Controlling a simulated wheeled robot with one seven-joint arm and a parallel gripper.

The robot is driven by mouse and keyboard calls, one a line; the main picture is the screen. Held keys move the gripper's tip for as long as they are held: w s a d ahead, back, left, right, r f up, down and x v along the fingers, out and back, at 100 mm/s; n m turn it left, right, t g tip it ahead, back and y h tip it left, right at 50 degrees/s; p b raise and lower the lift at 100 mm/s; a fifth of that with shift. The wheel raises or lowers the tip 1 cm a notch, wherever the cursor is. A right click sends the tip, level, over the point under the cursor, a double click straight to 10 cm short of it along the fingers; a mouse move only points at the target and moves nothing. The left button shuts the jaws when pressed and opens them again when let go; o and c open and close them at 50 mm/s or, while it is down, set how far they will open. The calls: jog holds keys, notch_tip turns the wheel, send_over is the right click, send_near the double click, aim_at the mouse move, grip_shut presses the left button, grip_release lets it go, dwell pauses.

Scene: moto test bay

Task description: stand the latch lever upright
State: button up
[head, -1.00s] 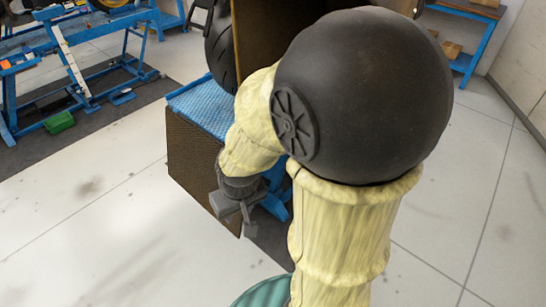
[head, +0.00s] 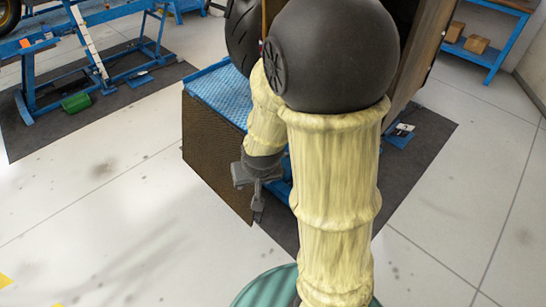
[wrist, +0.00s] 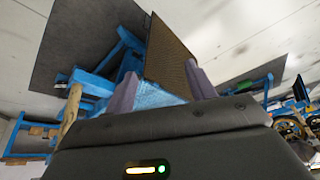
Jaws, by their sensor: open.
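I cannot make out the latch lever in either view; my arm hides part of the large brown box (head: 423,50) on the blue stand. My gripper (head: 254,197) hangs low in the head view, in front of a brown panel (head: 212,152) at the stand's side. In the wrist view my gripper's two grey fingers (wrist: 160,76) are spread apart, with nothing held between them. The brown panel (wrist: 172,50) and a strip of the blue stand top (wrist: 160,95) show behind the fingers.
The blue textured stand top (head: 218,92) carries a black tyre (head: 240,38) beside the box. A blue motorcycle lift (head: 100,50) stands at left with a green block (head: 76,102). A blue shelf (head: 482,58) stands at right. The pale floor (head: 110,225) at left is mostly clear.

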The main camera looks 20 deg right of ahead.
jog(key=w+d+f+m+t+h+b, duration=0.1)
jog(key=w+d+f+t+b, duration=0.3)
jog(key=f, duration=0.5)
jog(key=w+d+f+m+t+h+b, duration=0.1)
jog(key=w+d+f+t+h+b, duration=0.2)
jog(key=f, duration=0.6)
jog(key=w+d+f+m+t+h+b, duration=0.1)
jog(key=w+d+f+t+h+b, duration=0.2)
jog(key=f, duration=0.7)
jog(key=w+d+t+b, duration=0.2)
jog(key=w+b, duration=0.1)
jog(key=w, duration=0.1)
jog(key=shift+w+d, duration=0.15)
jog(key=shift+w, duration=0.15)
jog(key=x, duration=1.7)
jog(key=shift+w+d, duration=0.15)
jog(key=shift+d, duration=0.05)
jog(key=shift+r, duration=0.1)
grip_shut()
